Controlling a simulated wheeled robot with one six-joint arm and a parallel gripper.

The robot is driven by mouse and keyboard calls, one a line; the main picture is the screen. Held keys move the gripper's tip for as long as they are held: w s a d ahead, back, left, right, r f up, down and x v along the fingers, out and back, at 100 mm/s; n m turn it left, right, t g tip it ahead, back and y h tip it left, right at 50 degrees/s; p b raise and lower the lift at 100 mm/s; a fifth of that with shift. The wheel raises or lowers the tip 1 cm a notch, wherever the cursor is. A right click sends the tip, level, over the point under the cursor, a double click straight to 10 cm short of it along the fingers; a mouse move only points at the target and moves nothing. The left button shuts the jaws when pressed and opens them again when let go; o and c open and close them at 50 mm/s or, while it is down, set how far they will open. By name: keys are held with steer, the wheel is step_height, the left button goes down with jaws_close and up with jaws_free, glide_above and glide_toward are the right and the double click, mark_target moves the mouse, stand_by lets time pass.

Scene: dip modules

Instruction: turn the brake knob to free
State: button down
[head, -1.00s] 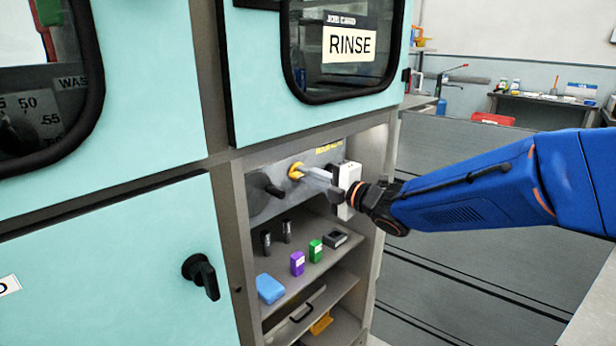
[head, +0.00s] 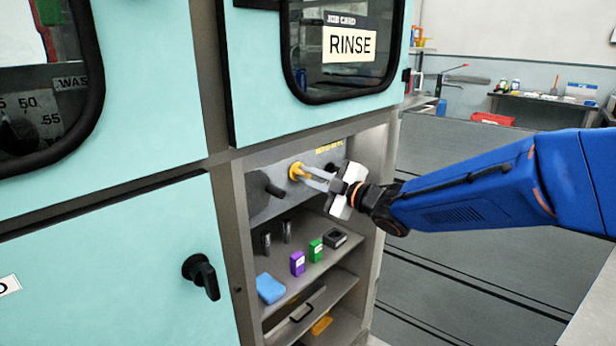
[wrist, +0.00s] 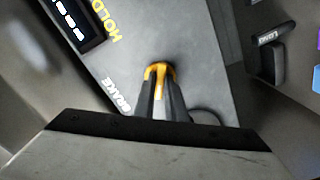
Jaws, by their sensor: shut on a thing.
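The brake knob (head: 295,171) is yellow and sits on the grey back panel inside the open cabinet bay. In the wrist view the yellow knob (wrist: 159,72) shows between my fingertips, beside the printed word BRAKE; the word HOLD is printed further up the panel. My gripper (head: 304,174) reaches in from the right and is shut on the knob. In the wrist view my gripper's fingers (wrist: 160,88) cover part of the knob, so its exact pointer direction is hard to tell.
A black handle (head: 274,190) is left of the knob. The shelf below holds a blue block (head: 270,288), a purple box (head: 297,263), a green box (head: 315,250) and dark pieces.

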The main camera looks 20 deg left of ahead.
steer(key=m, duration=0.5)
steer(key=shift+f+m, duration=0.1)
steer(key=shift+m, duration=0.2)
steer(key=m, duration=0.5)
steer(key=shift+m, duration=0.3)
steer(key=c, duration=1.8)
jaws_free()
steer(key=shift+d, duration=0.15)
steer(key=shift+s+d, duration=0.15)
steer(key=shift+d, duration=0.15)
steer(key=v, duration=1.6)
steer(key=shift+d, duration=0.3)
